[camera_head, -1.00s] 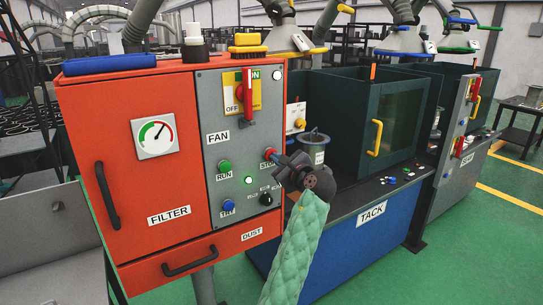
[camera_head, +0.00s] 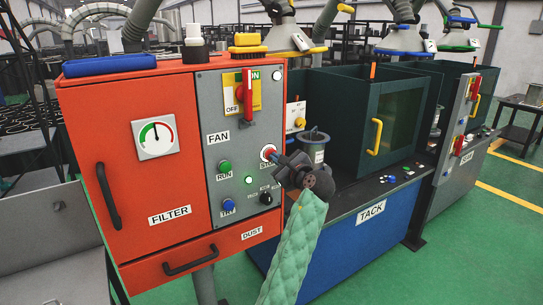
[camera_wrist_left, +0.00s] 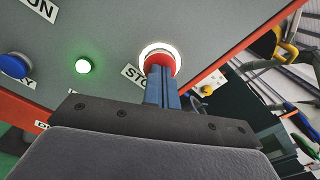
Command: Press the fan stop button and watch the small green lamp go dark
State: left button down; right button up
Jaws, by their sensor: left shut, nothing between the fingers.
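The red fan stop button (camera_head: 268,153) is on the grey FAN panel, and a bright white ring glows around it. It also shows in the wrist view (camera_wrist_left: 158,60), where the blue fingertips overlap its lower part and appear to touch it. My left gripper (camera_head: 277,158) is shut with nothing between its fingers. It partly hides the STOP label. The small green lamp (camera_head: 248,180) is lit; in the wrist view it glows green (camera_wrist_left: 83,66). My right gripper is not in view.
The green RUN button (camera_head: 224,166), the blue TRY button (camera_head: 228,205) and a black selector knob (camera_head: 266,199) share the panel. A red lever switch (camera_head: 247,97) is above. The orange cabinet has a gauge (camera_head: 155,138). The blue TACK bench (camera_head: 350,233) stands to the right.

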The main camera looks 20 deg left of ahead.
pick_arm(q)
jog(key=p+v, duration=0.2)
jog(key=v, duration=0.3)
dwell(0.6)
dwell(0.6)
